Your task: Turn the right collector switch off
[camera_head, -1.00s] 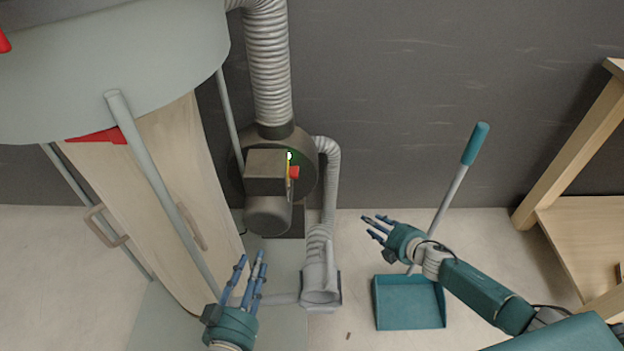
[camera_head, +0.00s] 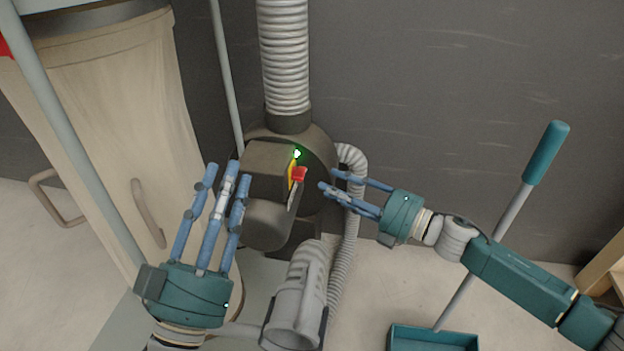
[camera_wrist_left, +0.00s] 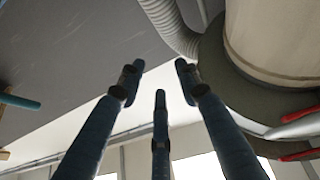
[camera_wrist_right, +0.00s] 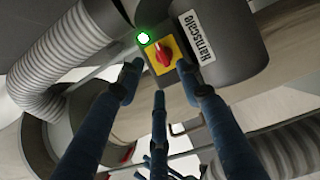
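The collector switch is a red knob (camera_head: 299,174) on a yellow plate (camera_head: 292,172), on the side of the dark collector motor housing (camera_head: 267,170). A green light (camera_head: 297,154) glows beside it. In the right wrist view the red knob (camera_wrist_right: 163,54) sits just past my fingertips, with the lit green lamp (camera_wrist_right: 143,38) beside it. My right gripper (camera_head: 328,190) is open, its fingers pointing left at the knob, apparently a short way off it. My left gripper (camera_head: 224,180) is open and empty, fingers pointing up, left of and in front of the housing.
A ribbed hose (camera_head: 284,60) rises from the collector, and a thinner grey hose (camera_head: 349,230) runs down its right side to a grey nozzle (camera_head: 300,300). A pale collection bag (camera_head: 110,110) hangs at left. A teal-handled dustpan (camera_head: 432,338) stands at right.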

